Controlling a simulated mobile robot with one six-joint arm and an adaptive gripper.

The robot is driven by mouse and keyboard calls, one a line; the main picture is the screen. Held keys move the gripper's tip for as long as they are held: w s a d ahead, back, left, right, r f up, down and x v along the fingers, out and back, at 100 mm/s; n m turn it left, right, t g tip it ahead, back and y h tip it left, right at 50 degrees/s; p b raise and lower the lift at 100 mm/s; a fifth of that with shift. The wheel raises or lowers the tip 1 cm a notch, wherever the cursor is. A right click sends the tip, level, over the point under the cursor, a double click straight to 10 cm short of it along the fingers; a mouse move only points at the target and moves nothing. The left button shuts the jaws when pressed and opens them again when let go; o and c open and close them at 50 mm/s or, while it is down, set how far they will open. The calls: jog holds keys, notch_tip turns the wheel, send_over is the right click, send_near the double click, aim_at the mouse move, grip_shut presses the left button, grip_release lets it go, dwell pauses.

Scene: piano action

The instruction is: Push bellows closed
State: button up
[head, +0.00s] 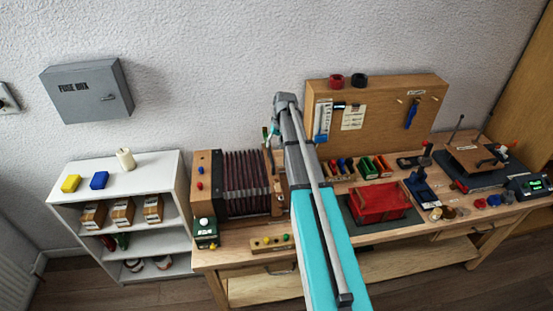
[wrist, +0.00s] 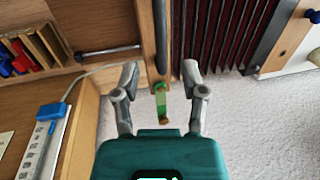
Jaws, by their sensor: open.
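The bellows (head: 245,183) stand on the left of the bench, with dark red pleats spread between two wooden end boards. My arm hides part of the right end board (head: 277,200). In the wrist view the pleats (wrist: 225,30) are at upper right, beside a wooden board (wrist: 150,45). My gripper (wrist: 160,75) is open, its fingers on either side of that board's lower end in the picture. A small green piece (wrist: 160,100) shows between the fingers. I cannot tell whether anything touches.
A white shelf unit (head: 120,165) stands left of the bench. A pegboard-like wooden panel (head: 425,115), a red box (head: 380,202) and small tools fill the bench's right side.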

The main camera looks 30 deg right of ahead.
jog(key=shift+w+a+f+b, duration=0.1)
jog(key=shift+a+f+b, duration=0.1)
jog(key=shift+f+b, duration=0.75)
jog(key=shift+w+a+f+b, duration=0.1)
jog(key=shift+a+f+b, duration=0.05)
jog(key=shift+f+b, duration=0.75)
jog(key=shift+a+f+b, duration=0.2)
jog(key=shift+f+b, duration=0.6)
jog(key=shift+f, duration=0.3)
grip_shut()
